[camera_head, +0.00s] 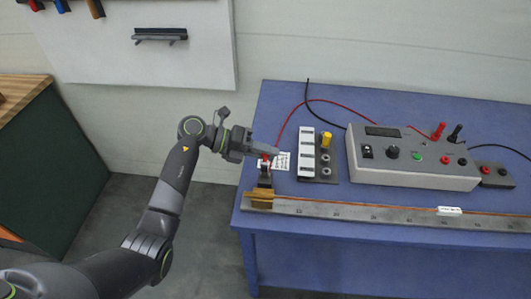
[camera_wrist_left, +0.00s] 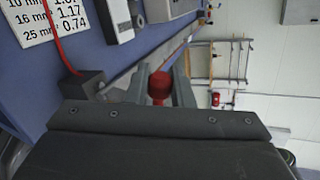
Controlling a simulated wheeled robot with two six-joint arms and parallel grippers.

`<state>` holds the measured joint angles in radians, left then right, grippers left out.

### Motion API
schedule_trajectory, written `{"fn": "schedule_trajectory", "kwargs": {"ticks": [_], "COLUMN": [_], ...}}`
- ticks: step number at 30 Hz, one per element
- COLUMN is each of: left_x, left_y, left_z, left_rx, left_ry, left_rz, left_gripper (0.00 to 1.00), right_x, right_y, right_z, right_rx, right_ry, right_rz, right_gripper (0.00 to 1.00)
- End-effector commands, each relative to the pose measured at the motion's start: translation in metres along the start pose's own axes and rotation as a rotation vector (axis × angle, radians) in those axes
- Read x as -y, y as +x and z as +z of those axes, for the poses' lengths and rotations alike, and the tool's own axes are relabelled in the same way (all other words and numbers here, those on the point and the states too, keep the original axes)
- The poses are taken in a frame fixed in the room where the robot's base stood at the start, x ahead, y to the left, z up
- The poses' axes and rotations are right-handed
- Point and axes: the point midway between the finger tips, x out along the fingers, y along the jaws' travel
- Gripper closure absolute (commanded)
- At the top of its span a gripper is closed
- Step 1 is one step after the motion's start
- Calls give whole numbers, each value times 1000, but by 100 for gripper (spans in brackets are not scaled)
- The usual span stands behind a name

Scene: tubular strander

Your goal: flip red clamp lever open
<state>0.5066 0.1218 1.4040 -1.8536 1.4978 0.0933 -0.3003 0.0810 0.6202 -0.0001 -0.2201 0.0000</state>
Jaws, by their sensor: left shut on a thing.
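The red clamp lever shows as a small red tip (camera_head: 265,158) above the clamp at the left end of the long metal bar on the blue table. In the left wrist view its red knob (camera_wrist_left: 159,85) sits between the two grey fingers. My left gripper (camera_head: 274,151) reaches in from the left and is shut on the lever. The clamp's brass-coloured block (camera_head: 259,199) is below it. My right gripper is not in view.
The long bar (camera_head: 380,214) with a copper-coloured rod runs along the table front. A grey instrument box (camera_head: 415,160) stands behind it. A white-labelled block (camera_head: 306,153) and a printed card (camera_head: 282,161) are near the gripper. A red cable (camera_head: 290,115) runs behind to the clamp.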

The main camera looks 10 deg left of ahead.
Motion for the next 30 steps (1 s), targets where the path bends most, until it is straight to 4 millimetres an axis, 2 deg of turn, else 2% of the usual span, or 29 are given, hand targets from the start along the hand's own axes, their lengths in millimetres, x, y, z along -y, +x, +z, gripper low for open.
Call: {"fn": "schedule_trajectory", "kwargs": {"ticks": [16, 17, 21, 30], "left_x": [-1, -1, -1, -1], "left_y": [0, 0, 0, -1], "left_z": [2, 2, 2, 2], "left_rx": [-8, -8, -8, -8], "left_ry": [-22, -22, -21, -20], "left_rz": [0, 0, 0, 1], "left_gripper": [100, 76, 58, 58], "right_x": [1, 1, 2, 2], "right_y": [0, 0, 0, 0], "right_z": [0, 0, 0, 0], "right_rx": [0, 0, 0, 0], "right_ry": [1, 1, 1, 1], "right_rz": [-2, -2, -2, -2], "right_gripper": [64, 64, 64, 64]}}
